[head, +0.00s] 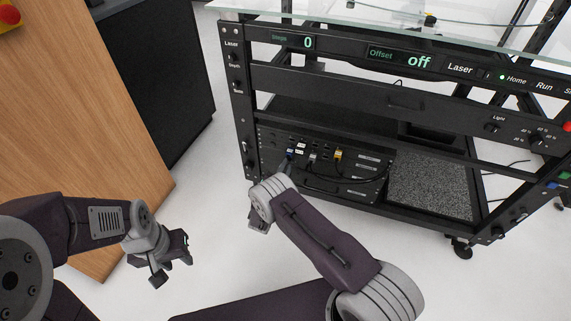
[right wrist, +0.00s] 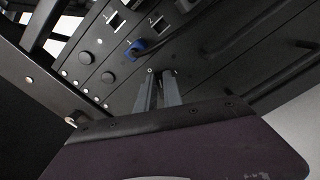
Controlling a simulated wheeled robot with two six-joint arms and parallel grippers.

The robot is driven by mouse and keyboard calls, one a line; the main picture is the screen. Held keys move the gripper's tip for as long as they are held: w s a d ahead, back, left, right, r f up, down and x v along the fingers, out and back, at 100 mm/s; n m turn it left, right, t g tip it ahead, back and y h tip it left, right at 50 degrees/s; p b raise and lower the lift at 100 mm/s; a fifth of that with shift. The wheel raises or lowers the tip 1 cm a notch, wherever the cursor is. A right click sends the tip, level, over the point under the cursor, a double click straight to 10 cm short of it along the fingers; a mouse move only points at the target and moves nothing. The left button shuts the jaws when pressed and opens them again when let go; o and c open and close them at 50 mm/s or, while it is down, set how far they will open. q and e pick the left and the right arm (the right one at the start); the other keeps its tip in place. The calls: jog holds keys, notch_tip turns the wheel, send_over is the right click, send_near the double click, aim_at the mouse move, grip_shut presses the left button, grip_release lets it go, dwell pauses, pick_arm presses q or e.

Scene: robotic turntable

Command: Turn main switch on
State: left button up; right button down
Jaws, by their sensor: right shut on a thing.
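The black equipment box (head: 352,188) sits low in the turntable rack, with ports and cables on its front panel. My right gripper (head: 287,170) is at that panel, just below a blue plug. In the right wrist view, the two fingers of my right gripper (right wrist: 160,78) are close together against the panel, near the blue plug (right wrist: 137,48). They are shut on a small part that they hide. I cannot make out a main switch by label. My left gripper (head: 175,268) is open and empty over the floor, away from the rack.
A wooden panel (head: 80,120) and a black cabinet (head: 155,75) stand at the left. The rack's left post (head: 239,105) is close to my right gripper. The upper displays read "0" and "off" (head: 419,62). White floor is free in front.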

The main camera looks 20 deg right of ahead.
jog(key=m+p, duration=0.1)
jog(key=m, duration=0.3)
jog(key=f+m+p, duration=0.1)
jog(key=m, duration=0.3)
jog(key=m+p, duration=0.1)
jog(key=m, duration=0.3)
jog(key=shift+s+d+f, duration=0.15)
jog(key=shift+s+d, duration=0.1)
jog(key=shift+d, duration=0.05)
jog(key=shift+m, duration=0.3)
jog(key=c, duration=1.5)
grip_release()
